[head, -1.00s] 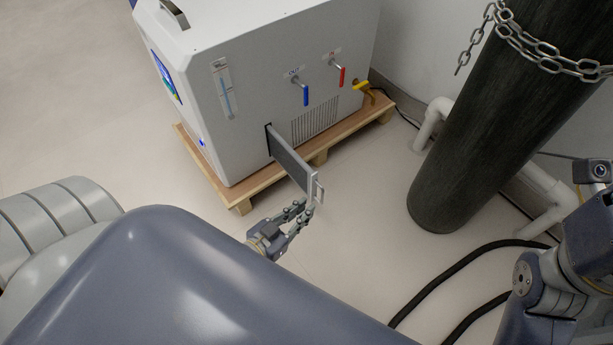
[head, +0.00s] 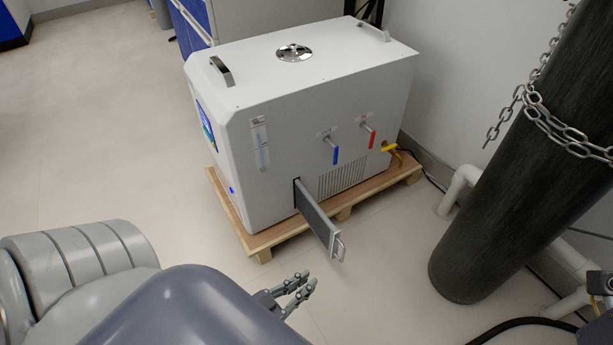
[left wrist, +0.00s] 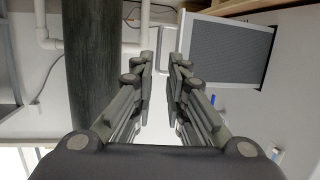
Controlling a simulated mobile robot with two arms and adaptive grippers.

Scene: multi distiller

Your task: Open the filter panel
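My right gripper is not in view; only part of that arm shows at the right edge.
The distiller stands on a wooden pallet (head: 262,246). A dark cylinder (head: 490,190) with a chain (head: 545,113) stands at the right, near white pipes (head: 458,188). A black hose (head: 520,326) lies on the floor. Floor in front of the panel is clear.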

